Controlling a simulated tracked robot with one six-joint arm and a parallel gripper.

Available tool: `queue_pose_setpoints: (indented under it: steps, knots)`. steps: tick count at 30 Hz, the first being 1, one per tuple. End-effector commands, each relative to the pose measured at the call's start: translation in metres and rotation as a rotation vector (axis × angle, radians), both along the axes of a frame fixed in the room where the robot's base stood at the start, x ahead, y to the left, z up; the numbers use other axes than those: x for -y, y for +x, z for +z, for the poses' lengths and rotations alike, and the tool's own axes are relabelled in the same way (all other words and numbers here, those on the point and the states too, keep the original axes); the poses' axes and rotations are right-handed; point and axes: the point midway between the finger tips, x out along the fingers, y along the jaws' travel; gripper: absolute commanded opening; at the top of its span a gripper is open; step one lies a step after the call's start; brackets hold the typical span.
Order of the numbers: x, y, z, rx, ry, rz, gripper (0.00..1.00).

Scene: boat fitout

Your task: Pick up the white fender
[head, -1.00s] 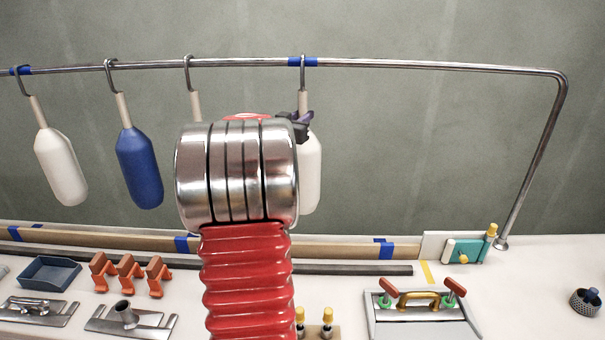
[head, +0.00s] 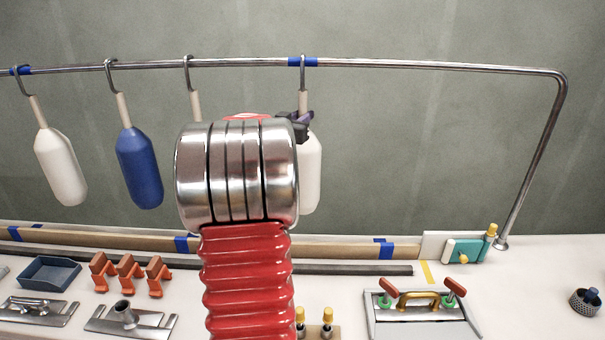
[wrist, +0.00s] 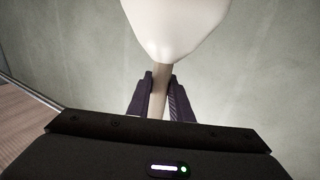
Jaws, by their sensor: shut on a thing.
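A white fender (head: 311,180) hangs from a hook (head: 303,76) on the rail, beside the blue tape at its right part. Its left side is hidden behind my arm. My gripper (head: 300,122) is at its neck, just above the body. In the wrist view, my gripper (wrist: 160,97) has its dark fingers on both sides of the tan neck, shut on it, with the white body (wrist: 175,25) beyond. Another white fender (head: 60,167) hangs tilted at the far left.
A blue fender (head: 139,168) hangs on the rail (head: 420,64). Another neck (head: 196,105) hangs from a third hook, its lower part hidden by my arm. Below are a blue tray (head: 50,272), orange clamps (head: 130,272) and a hatch with a yellow handle (head: 418,299).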

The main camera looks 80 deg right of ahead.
Motion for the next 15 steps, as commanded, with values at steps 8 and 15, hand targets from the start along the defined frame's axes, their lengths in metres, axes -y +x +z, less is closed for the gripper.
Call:
queue_pose_setpoints:
  steps: [8,15]
  knots:
    - [0.000,0.000,0.003,0.000,-0.004,0.000,0.00]
    - [0.000,0.000,0.015,0.001,-0.006,0.000,0.00]
